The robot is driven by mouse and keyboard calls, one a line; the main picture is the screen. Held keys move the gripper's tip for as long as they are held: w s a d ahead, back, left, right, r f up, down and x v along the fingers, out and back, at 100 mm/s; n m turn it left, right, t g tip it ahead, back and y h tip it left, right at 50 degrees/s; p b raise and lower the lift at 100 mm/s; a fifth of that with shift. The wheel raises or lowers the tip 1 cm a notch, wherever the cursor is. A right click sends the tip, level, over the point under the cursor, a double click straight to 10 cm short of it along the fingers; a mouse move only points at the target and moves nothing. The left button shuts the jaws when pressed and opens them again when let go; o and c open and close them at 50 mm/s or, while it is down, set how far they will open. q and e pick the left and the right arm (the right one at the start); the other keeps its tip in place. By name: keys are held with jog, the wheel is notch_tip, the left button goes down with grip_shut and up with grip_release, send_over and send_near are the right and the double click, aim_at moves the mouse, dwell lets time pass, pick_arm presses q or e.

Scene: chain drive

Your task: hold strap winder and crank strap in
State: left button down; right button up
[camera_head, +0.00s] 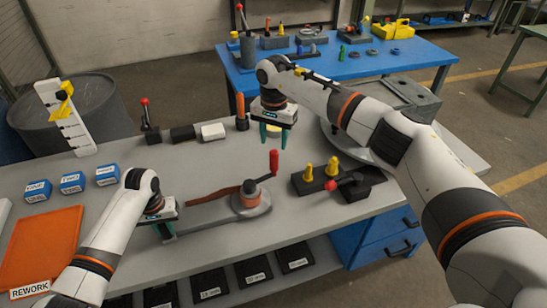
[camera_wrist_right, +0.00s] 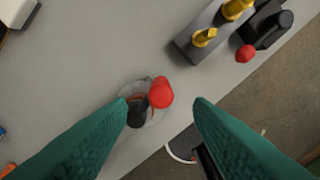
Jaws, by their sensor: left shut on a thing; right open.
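The strap winder (camera_head: 250,203) stands on the grey workbench, a round drum with an orange-red strap wound on it and a flat grey base reaching left. The loose strap (camera_head: 212,194) runs left from the drum across the bench. A dark crank arm rises to an upright red handle (camera_head: 274,162). The handle shows from above in the right wrist view (camera_wrist_right: 161,92). My left gripper (camera_head: 168,232) is shut on the left end of the winder's base. My right gripper (camera_head: 273,134) is open and empty above the handle; its green fingers (camera_wrist_right: 162,108) stand either side of it in the wrist view.
A dark block with yellow knobs (camera_head: 309,174) and a red-knobbed lever (camera_head: 331,185) sit right of the winder. Blue labelled boxes (camera_head: 72,183) and an orange rework mat (camera_head: 40,248) lie left. Dark bins (camera_head: 252,270) sit below the front edge. Bare bench lies behind the strap.

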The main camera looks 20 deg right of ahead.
aim_at(273, 151)
notch_tip(273, 151, down, 8)
jog(key=shift+r, duration=0.1)
jog(key=shift+c, duration=0.6)
grip_shut()
